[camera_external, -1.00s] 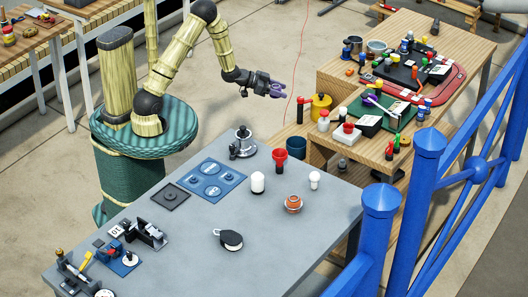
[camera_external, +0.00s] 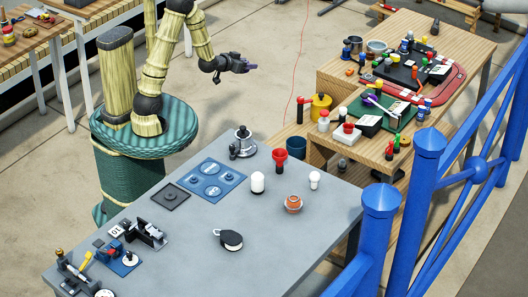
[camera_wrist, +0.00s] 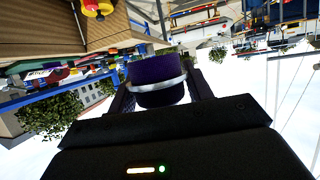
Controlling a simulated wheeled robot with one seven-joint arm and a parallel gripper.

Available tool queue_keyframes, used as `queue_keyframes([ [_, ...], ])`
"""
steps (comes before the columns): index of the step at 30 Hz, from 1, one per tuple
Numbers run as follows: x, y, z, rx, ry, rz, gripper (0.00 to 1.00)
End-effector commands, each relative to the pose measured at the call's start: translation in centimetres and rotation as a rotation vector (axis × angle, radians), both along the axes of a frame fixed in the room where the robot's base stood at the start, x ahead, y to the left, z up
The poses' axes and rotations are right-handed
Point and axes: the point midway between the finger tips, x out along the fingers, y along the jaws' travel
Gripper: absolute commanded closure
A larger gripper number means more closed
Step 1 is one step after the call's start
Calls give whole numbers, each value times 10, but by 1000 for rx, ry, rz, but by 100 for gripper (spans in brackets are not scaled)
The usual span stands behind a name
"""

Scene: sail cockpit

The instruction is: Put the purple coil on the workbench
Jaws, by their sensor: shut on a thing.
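The purple coil (camera_wrist: 153,70), with a silvery band around it, sits between my fingers in the wrist view. In the external view only a small bit of purple shows at the tip of my gripper (camera_external: 250,67). My gripper is shut on the coil and holds it in the air over open floor. It is apart from every table. A wooden workbench (camera_external: 462,50), crowded with items, stands at the right. A grey-topped table (camera_external: 185,255) is in the foreground. I cannot tell which one is meant by the workbench.
The grey table holds a blue panel (camera_external: 212,182), a red funnel-like piece (camera_external: 280,157), a dark pulley-like block (camera_external: 229,240) and tools at its left end. Blue railing (camera_external: 428,180) runs along the right. Wooden tables stand at the upper left. Bare patches remain on the grey top.

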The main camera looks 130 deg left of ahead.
Motion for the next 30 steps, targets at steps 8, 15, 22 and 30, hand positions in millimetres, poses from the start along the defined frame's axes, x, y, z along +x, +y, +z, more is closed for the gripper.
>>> queue_keyframes([
  [8, 1, 1, 0, 1, 0, -4, 76],
  [15, 30, 20, -9, 0, 0, -122, 76],
  [22, 90, 47, -31, -1, 0, -373, 76],
  [30, 155, 59, -70, 0, -1, -681, 76],
])
